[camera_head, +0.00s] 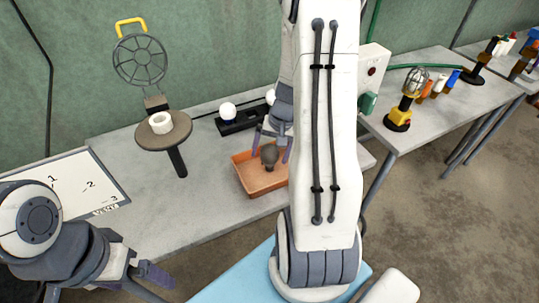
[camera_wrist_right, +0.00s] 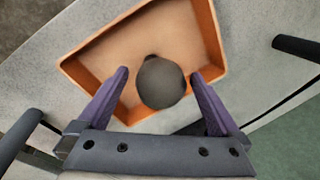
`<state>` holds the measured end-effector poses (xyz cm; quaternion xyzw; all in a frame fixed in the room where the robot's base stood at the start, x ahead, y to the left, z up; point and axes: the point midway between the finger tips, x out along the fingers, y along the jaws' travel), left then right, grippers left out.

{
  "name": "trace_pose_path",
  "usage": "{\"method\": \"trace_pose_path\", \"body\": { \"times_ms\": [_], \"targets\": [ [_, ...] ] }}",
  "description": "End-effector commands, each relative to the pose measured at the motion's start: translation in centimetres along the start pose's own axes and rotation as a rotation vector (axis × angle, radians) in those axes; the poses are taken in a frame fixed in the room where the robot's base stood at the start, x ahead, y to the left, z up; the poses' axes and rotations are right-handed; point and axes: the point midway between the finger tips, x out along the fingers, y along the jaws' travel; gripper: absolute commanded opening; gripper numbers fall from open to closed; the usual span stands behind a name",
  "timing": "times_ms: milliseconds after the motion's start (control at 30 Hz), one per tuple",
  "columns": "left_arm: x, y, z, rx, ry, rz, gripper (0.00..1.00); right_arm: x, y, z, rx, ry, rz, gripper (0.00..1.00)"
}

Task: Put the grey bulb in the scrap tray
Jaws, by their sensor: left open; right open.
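The grey bulb (camera_head: 270,154) is in the orange scrap tray (camera_head: 243,177) in the head view, standing roughly upright with its base down. Whether it rests fully on the tray floor is hard to tell. In the right wrist view the bulb (camera_wrist_right: 161,84) lies between my fingers over the tray (camera_wrist_right: 209,32), with a gap to each finger. My right gripper (camera_head: 272,142) is open just above the bulb, its fingers (camera_wrist_right: 160,73) either side of it. My arm hides the tray's right part. My left gripper (camera_head: 150,281) is open and empty at the lower left, in front of the table.
A numbered board (camera_head: 75,187) lies further left. A caged lamp (camera_head: 404,103) stands on the right table.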

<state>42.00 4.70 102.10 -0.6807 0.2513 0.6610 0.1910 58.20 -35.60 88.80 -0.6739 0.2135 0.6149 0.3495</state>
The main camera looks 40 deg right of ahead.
Motion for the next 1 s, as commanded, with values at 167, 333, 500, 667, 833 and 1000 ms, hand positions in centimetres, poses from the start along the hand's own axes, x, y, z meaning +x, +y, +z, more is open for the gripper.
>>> {"method": "trace_pose_path", "body": {
  "times_ms": [167, 333, 500, 667, 833, 1000],
  "targets": [
    [-0.8, 0.1, 0.0, 0.0, 0.0, 0.0, 1.0, -4.3, 0.0, -0.1, -0.001, 0.007, 0.0, 1.0],
    [-1.1, 0.1, -0.1, 0.0, 0.0, 0.0, 1.0, -7.7, 0.0, -0.1, 0.001, 0.006, 0.001, 1.0],
    [-1.2, 0.1, -0.1, 0.0, 0.0, 0.0, 1.0, -9.8, 0.0, -0.1, 0.0, 0.003, 0.001, 1.0],
    [-1.2, 0.1, -0.1, 0.0, 0.0, 0.0, 1.0, -10.5, 0.0, 0.0, 0.001, 0.001, 0.001, 1.0],
    [-1.2, 0.1, -0.1, 0.0, 0.0, 0.0, 1.0, -10.5, 0.0, 0.0, 0.001, 0.0, 0.001, 1.0],
    [-1.2, 0.1, -0.1, 0.0, 0.0, 0.0, 1.0, -10.3, 0.0, 0.0, 0.001, 0.0, 0.001, 1.0]
  ]
}}
